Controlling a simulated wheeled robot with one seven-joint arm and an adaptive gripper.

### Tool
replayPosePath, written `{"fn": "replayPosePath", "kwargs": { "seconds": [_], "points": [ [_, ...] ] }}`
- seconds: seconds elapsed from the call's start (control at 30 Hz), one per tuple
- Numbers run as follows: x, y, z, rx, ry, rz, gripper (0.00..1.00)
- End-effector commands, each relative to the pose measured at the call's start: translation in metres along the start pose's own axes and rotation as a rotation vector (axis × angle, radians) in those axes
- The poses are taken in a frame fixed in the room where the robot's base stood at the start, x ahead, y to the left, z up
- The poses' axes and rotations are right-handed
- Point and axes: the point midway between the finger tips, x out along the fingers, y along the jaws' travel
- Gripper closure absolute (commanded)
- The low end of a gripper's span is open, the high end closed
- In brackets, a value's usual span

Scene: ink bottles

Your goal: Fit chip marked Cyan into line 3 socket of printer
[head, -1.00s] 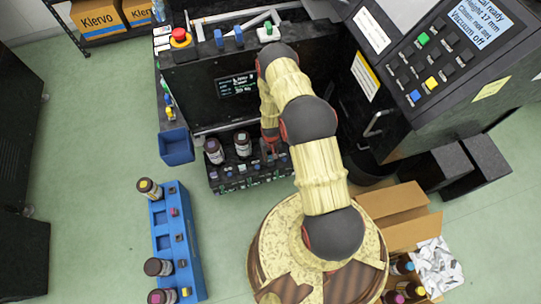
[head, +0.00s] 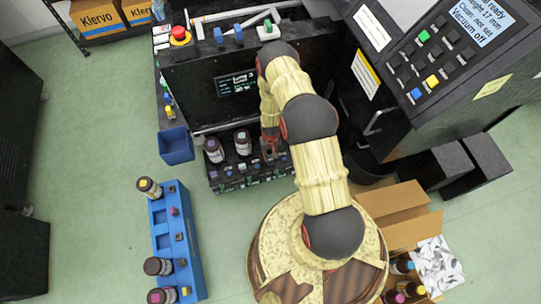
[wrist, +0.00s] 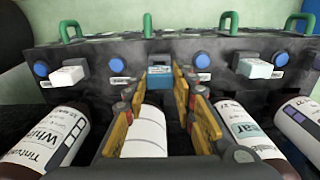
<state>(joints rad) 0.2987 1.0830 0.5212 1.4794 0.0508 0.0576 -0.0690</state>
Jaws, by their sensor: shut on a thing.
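My gripper (wrist: 160,112) has yellow fingers, shut on a small blue chip (wrist: 158,82), which I take to be the Cyan chip; its marking is too small to read. The chip is at the front face of the printer's ink unit (wrist: 100,52), between a white chip (wrist: 67,76) on the left and a pale chip (wrist: 256,68) on the right. I cannot tell whether it is inside a socket or just before it. In the head view my gripper (head: 270,148) is at the printer (head: 195,95), largely hidden by my arm.
In the wrist view, bottles labelled White (wrist: 45,135) and Clear (wrist: 245,130) flank my fingers, and a white-labelled cylinder (wrist: 145,135) lies below them. A blue rack (head: 190,240) with bottles and chips stands at left. An open carton (head: 405,215) is at right.

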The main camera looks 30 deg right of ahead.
Motion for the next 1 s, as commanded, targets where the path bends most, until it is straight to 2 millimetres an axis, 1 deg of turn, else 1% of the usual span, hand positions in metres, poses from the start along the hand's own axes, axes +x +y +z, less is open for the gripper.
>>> {"fn": "replayPosePath", "kwargs": {
  "seconds": [0.27,0.6,1.0],
  "points": [
    [0.001,0.0,0.0,0.0,-0.001,0.0,0.91],
    [0.009,0.0,0.0,0.0,-0.001,0.0,0.91],
    [0.01,0.0,0.0,0.0,-0.001,0.0,0.91]
  ]
}}
